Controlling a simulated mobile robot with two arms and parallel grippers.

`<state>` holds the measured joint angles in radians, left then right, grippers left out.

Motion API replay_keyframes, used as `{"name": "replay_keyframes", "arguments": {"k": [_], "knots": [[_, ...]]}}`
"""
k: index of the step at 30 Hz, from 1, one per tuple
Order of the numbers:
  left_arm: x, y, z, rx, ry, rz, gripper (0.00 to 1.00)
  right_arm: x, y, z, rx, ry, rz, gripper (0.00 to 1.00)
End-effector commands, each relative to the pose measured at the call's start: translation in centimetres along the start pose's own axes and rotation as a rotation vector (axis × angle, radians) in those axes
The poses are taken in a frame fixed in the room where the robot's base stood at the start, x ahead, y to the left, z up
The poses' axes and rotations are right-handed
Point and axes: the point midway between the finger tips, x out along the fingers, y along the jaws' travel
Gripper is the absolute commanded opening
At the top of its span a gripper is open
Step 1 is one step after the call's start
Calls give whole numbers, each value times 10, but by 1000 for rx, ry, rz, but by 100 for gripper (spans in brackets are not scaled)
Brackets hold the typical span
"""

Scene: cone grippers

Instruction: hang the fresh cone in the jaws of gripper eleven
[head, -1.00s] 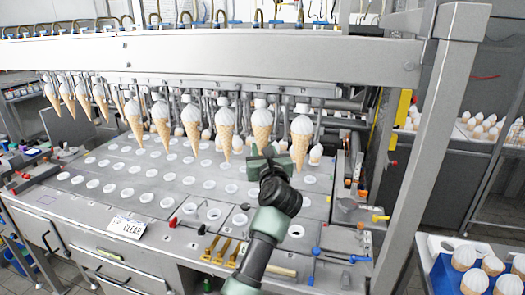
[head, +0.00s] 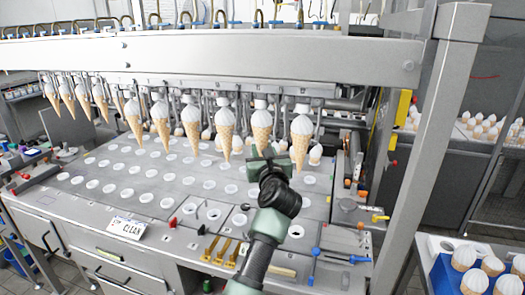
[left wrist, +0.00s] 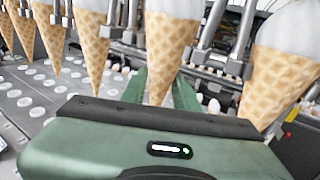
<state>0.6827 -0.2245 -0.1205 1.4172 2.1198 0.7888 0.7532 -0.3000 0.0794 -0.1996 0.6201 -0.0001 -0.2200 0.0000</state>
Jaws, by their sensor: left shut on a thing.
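My left gripper (head: 268,158) is at the right part of the hanging row, shut on the lower part of a waffle cone with a white top (head: 262,126). In the left wrist view this cone (left wrist: 170,50) stands upright, tip down, between the green fingers (left wrist: 160,92). Its white top is level with the row of metal machine jaws under the beam; I cannot tell whether any jaws grip it. Neighbour cones hang at its left (head: 225,128) and right (head: 301,135). No number for gripper eleven is readable. My right gripper is not in view.
A grey steel table (head: 120,190) with rows of white round inserts lies below. Brass and red clamps (head: 222,250) and a "CLEAN" sign (head: 127,228) sit at its front. A blue tray (head: 443,275) of cones is at the lower right. A steel post (head: 420,150) stands at right.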

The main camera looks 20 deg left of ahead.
Motion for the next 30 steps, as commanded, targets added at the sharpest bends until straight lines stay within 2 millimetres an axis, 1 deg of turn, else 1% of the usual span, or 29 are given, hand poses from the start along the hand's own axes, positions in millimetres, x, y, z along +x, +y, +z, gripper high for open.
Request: {"name": "replay_keyframes", "arguments": {"k": [25, 26, 27, 28, 30], "knots": [[0, 0, -6, 0, 0, 0, 11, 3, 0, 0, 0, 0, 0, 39], [0, 0, -6, 0, 0, 0, 36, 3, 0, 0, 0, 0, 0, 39], [0, 0, -6, 0, 0, 0, 47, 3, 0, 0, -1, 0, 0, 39], [0, 0, -6, 0, 0, 0, 55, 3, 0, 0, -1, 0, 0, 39], [0, 0, -6, 0, 0, 0, 55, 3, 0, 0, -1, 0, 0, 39]]}}
